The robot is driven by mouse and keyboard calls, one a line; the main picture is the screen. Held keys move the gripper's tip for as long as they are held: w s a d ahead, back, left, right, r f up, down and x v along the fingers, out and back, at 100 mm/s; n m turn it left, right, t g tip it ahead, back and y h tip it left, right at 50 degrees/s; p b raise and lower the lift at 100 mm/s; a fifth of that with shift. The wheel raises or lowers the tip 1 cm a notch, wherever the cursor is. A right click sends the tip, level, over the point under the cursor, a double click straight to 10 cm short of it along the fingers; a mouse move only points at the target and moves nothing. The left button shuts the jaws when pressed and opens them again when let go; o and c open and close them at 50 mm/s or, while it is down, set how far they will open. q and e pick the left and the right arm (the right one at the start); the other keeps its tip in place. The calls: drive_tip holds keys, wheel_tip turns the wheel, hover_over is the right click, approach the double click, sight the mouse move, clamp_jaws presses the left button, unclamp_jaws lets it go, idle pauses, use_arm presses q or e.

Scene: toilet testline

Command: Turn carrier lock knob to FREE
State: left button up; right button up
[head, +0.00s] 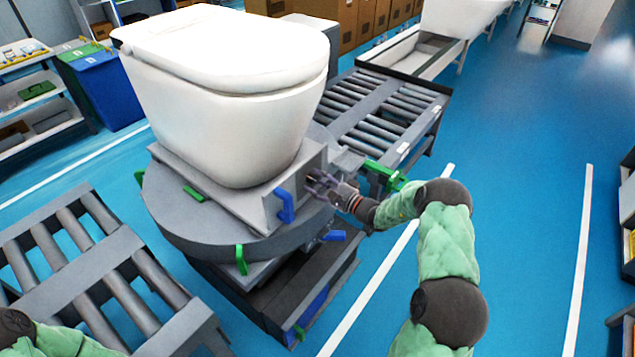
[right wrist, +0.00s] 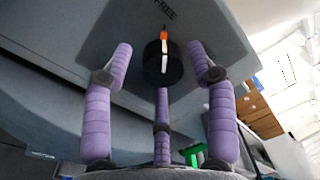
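The carrier lock knob (right wrist: 162,62) is a round black knob on a grey panel (right wrist: 225,45) in the right wrist view. A white line with an orange end runs across it, the orange end upward, toward the printed word FREE (right wrist: 165,9). My right gripper (right wrist: 161,58) is open, its purple fingers spread left, right and below the knob, with visible gaps at the sides. In the head view my right gripper (head: 322,186) is at the side of the carrier (head: 262,208) and largely hides the knob. My left gripper is out of view.
A white toilet (head: 225,95) sits on the carrier above a round grey turntable (head: 190,222). A blue handle (head: 286,206) sticks out left of my right gripper. Roller conveyors stand at the front left (head: 100,260) and behind (head: 385,112).

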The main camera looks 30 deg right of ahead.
drive_tip(key=shift+r, duration=0.1)
drive_tip(key=v, duration=1.2)
idle(0.4)
